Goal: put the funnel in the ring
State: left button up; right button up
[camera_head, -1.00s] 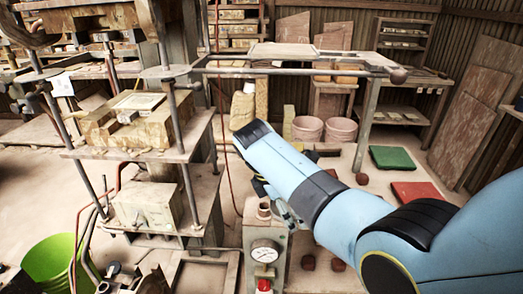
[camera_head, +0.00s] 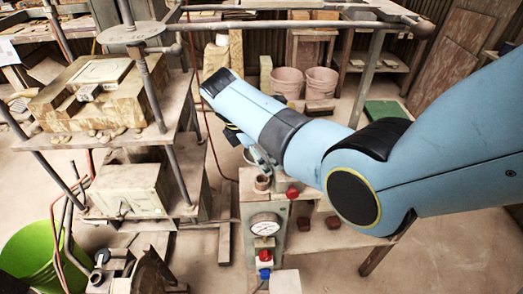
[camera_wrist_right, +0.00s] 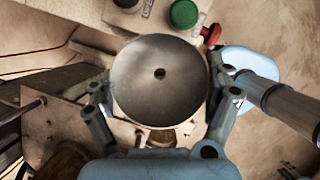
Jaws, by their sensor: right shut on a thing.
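The funnel (camera_wrist_right: 160,100) is a round grey metal cone in the right wrist view, seen from above with a small dark hole at its middle. My right gripper (camera_wrist_right: 163,88) is shut on it, one finger at each side of the rim. In the head view my right gripper (camera_head: 260,155) hangs above the gauge cabinet, and the funnel is mostly hidden behind the fingers. The ring (camera_head: 262,184) is a small brownish collar on the cabinet top, just below the gripper. In the wrist view the funnel covers most of it. My left gripper is not in view.
The gauge cabinet (camera_head: 267,232) bears a dial and a red knob (camera_head: 292,192). The tile press (camera_head: 110,140) stands close on the left, with a green bucket (camera_head: 35,255) in front. Pink buckets (camera_head: 287,82) stand behind. Open floor lies to the right.

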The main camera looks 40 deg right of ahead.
notch_tip(320, 180, down, 2)
jog(key=shift+s+f+b, duration=0.1)
jog(key=shift+f+b, duration=0.1)
jog(key=shift+b, duration=0.8)
jog(key=shift+f, duration=0.3)
jog(key=shift+f+b, duration=0.3)
jog(key=shift+f, duration=0.7)
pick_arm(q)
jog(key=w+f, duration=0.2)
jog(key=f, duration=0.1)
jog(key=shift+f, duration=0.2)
pick_arm(e)
jog(key=o, duration=0.8)
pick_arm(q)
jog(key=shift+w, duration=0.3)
pick_arm(e)
jog(key=o, duration=0.3)
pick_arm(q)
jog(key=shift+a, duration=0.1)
